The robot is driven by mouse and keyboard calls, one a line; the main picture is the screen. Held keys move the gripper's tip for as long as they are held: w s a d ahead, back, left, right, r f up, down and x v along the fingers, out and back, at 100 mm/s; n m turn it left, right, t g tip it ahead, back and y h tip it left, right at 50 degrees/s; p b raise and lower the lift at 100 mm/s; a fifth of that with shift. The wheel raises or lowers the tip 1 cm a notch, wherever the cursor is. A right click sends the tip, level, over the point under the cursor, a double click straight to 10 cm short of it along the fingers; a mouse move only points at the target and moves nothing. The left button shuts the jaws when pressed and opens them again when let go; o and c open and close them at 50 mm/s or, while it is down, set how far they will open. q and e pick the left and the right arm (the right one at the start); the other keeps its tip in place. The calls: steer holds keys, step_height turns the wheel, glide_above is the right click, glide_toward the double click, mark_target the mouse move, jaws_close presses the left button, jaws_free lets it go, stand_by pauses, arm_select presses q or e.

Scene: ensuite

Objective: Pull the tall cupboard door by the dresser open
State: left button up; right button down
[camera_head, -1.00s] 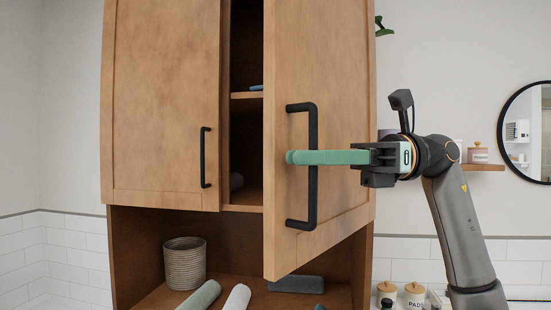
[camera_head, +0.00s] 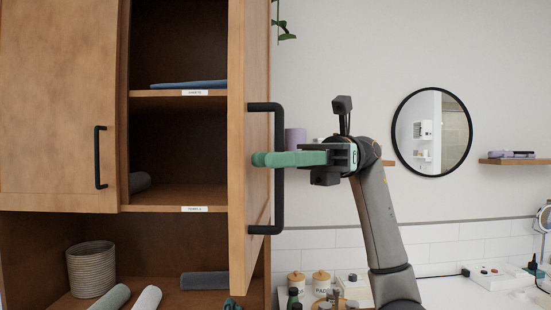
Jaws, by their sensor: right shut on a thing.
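The tall cupboard door (camera_head: 240,90) with a black bar handle (camera_head: 279,205) is swung open toward me and seen nearly edge-on. My right gripper (camera_head: 268,159) comes in from the right with long green fingers. It is shut on the handle near its middle, and the fingers cover that part of the bar. The open cupboard shows shelves (camera_head: 181,101) with small white labels, a folded blue cloth and a grey roll. My left gripper is not in view.
The left cupboard door (camera_head: 55,120) is closed. Below, an open niche holds a woven basket (camera_head: 91,270) and rolled towels (camera_head: 147,299). A round mirror (camera_head: 432,132) hangs at right. Jars (camera_head: 321,283) stand on the counter, close below my right arm.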

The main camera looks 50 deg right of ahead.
steer(key=c, duration=1.2)
jaws_free()
steer(key=shift+o, duration=0.2)
steer(key=shift+d, duration=0.1)
steer(key=s+d+p, duration=0.1)
steer(key=d+p, duration=0.2)
steer(key=d, duration=0.9)
steer(key=shift+s+d, duration=0.15)
steer(key=shift+s, duration=0.15)
